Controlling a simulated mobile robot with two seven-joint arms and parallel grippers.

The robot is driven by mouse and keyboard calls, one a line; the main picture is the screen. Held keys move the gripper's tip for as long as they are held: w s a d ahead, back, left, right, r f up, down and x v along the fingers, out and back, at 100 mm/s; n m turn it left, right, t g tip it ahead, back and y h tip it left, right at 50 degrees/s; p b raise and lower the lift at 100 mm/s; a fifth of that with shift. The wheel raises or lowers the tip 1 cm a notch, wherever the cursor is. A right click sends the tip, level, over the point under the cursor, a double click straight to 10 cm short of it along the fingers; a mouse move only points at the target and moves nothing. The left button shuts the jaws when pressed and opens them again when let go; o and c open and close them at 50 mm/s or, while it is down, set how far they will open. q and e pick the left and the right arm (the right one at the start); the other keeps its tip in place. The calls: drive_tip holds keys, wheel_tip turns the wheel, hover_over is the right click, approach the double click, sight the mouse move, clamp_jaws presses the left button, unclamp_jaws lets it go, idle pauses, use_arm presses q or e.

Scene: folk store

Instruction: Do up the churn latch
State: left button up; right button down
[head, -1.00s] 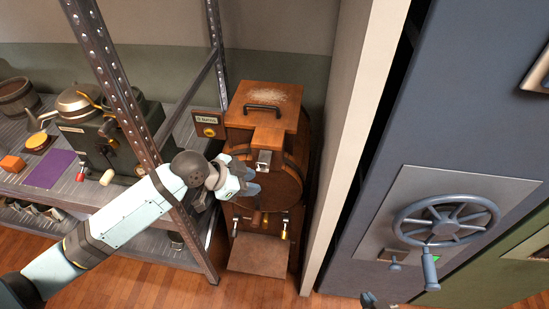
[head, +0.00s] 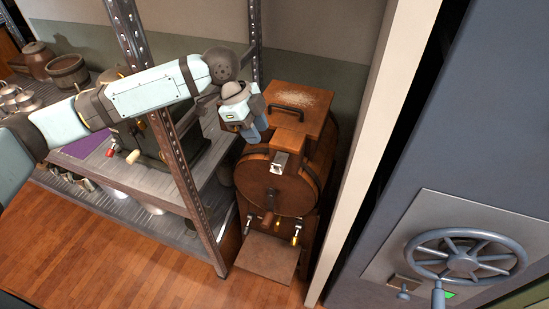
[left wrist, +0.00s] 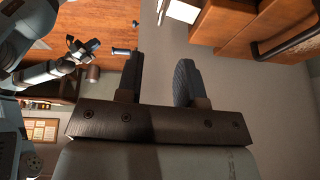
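The churn (head: 292,192) is a wooden barrel with a flat wooden lid (head: 305,100) carrying a dark handle (head: 287,113). Its small metal latch (head: 281,161) sits at the lid's front edge, in plain view; I cannot tell whether it is done up. My left gripper (head: 254,136) is at the lid's left side, up and left of the latch, apart from it. The left wrist view shows its two fingers (left wrist: 158,80) apart with nothing between them. The lid (left wrist: 225,22) is beyond them at upper right. My right gripper (left wrist: 84,46) shows small at upper left there.
A metal shelf post (head: 165,130) stands just left of the churn, under my left arm. A pale wall edge (head: 365,130) closes off the right side. Farther right is a blue-grey door with a handwheel (head: 465,256).

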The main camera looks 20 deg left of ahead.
sight(276, 164)
use_arm(q)
drive_tip(key=p+x, duration=0.1)
drive_tip(key=x, duration=0.9)
drive_tip(key=shift+d+f, duration=0.15)
clamp_jaws()
